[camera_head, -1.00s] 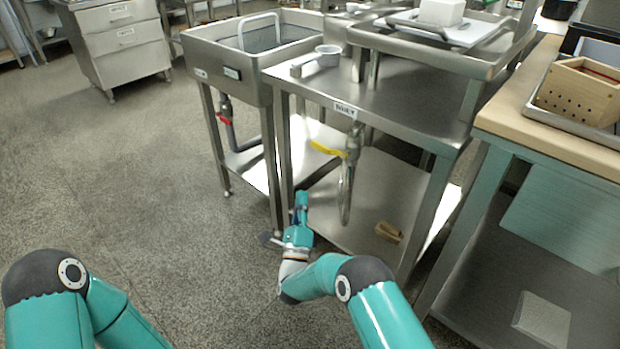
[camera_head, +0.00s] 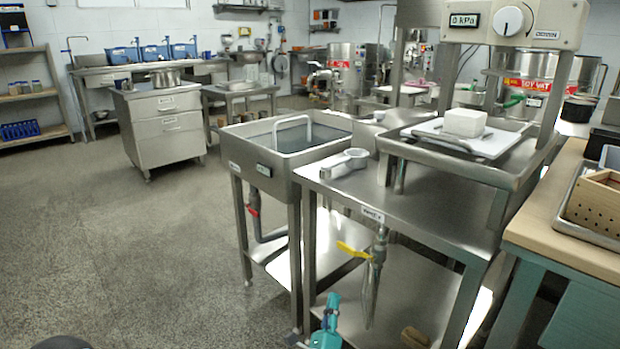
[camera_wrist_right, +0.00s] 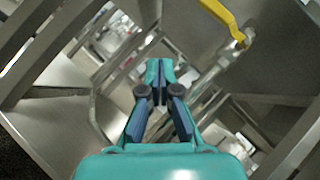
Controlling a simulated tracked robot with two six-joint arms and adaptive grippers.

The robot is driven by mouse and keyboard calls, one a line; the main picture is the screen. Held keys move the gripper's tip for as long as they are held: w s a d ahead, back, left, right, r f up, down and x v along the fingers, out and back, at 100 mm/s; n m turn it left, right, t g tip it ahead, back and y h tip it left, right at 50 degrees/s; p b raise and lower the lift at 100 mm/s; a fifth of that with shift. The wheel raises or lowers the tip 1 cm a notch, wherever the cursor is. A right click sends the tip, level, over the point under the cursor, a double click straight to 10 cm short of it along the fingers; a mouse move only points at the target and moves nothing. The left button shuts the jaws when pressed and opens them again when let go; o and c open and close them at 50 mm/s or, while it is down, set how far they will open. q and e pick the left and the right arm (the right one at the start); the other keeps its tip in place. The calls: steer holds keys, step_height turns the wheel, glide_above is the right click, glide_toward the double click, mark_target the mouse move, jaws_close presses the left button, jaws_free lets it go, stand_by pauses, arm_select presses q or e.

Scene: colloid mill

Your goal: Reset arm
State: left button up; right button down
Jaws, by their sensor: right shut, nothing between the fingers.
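My right gripper (camera_head: 331,304) shows at the bottom of the head view, teal, low beside the front leg of the steel stand with the yellow-handled valve. In the right wrist view the same gripper (camera_wrist_right: 160,78) has its fingers together with nothing between them. Its arm is mostly below the head view. My left gripper is out of view.
The steel stand (camera_head: 345,196) has a yellow valve handle (camera_head: 353,249) and drain pipe close by the right gripper. A sink (camera_head: 252,151) stands to its left, a wooden-topped table (camera_head: 545,215) to its right. The floor (camera_head: 130,240) at left is clear.

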steer(key=d+r+g+h+p, duration=0.1)
steer(key=d+r+h, duration=0.15)
steer(key=d, duration=0.55)
steer(key=s+d+f+n+g+y+p, duration=0.2)
steer(key=s+d+f+n+g+y, duration=0.1)
steer(key=d+f+n+g+y, duration=0.3)
steer(key=s+f+n+g+y, duration=0.2)
steer(key=s+f+n+g, duration=0.3)
steer(key=s+f, duration=0.4)
steer(key=s+a+f+n+g+y, duration=0.25)
steer(key=s+n+g, duration=0.2)
steer(key=s, duration=0.45)
steer(key=s+a+f+n+g+y, duration=0.1)
steer(key=s+a+n+g, duration=0.3)
steer(key=s, duration=0.5)
steer(key=s+a+f+n+g+y, duration=0.1)
steer(key=s+f+n+g, duration=0.1)
steer(key=s+n, duration=0.6)
step_height(320, 180, up, 38)
steer(key=s+m+p, duration=0.1)
steer(key=p, duration=3.8)
steer(key=shift+a, duration=0.15)
steer(key=shift+s+m, duration=0.1)
steer(key=shift+m, duration=0.15)
